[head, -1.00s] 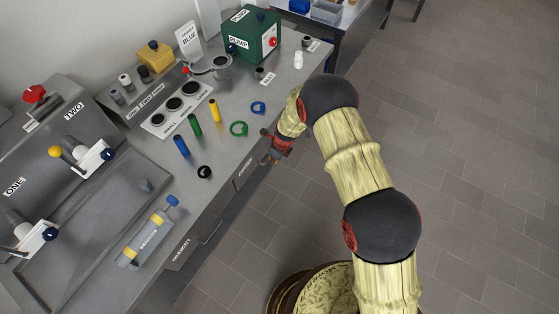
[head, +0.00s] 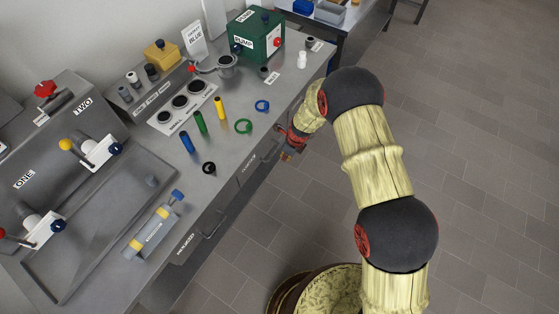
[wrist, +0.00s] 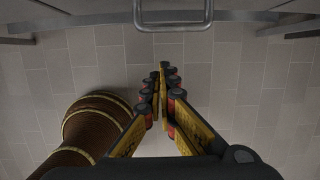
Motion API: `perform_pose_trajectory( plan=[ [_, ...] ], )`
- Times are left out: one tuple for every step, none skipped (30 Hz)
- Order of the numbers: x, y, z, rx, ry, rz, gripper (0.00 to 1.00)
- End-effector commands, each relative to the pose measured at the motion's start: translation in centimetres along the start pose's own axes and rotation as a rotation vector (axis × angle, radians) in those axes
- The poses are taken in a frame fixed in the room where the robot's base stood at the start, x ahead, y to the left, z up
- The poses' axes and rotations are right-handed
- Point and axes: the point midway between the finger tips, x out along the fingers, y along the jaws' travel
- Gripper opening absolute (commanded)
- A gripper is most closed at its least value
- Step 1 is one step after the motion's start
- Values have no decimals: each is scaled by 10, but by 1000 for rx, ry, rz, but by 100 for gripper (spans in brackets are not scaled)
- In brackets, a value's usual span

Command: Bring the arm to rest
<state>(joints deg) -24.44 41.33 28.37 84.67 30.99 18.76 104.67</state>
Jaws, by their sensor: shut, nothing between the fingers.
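My gripper (head: 287,155) hangs just off the front edge of the grey workbench, beside its drawer fronts, at the end of my yellow and black arm. In the wrist view my gripper (wrist: 160,92) is shut, its fingertips together with nothing between them. It points down toward the tiled floor (wrist: 215,85). The arm stands bent over the floor to the right of the bench.
The grey workbench (head: 222,165) carries blue, green and yellow cylinders, coloured rings, a green pump box (head: 256,38) and a tray (head: 95,225). A drawer handle (wrist: 172,25) lies close ahead of the gripper. Floor (head: 460,150) to the right is clear.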

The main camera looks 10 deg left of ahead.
Motion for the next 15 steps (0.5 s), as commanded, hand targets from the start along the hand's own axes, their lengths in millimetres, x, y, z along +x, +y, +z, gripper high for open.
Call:
perform_pose_trajectory(
  plan=[
    [-13,0,-1,1,1,1,0],
    [-19,1,-2,1,2,1,0],
    [-26,0,-2,1,2,1,0],
    [-32,0,-1,1,2,1,0],
    [-37,1,-2,1,2,1,0],
    [-43,1,-2,1,3,2,0],
    [-47,1,-2,1,3,2,0],
    [-51,1,-2,1,3,2,0],
    [-55,1,-2,2,3,2,0],
    [-57,1,-3,2,4,3,0],
    [-59,1,-3,3,4,3,0],
    [-61,1,-3,2,4,3,0],
    [-63,1,-3,2,4,3,0],
    [-64,1,-3,2,4,3,0],
    [-65,1,-3,2,4,3,0]
  ],
)
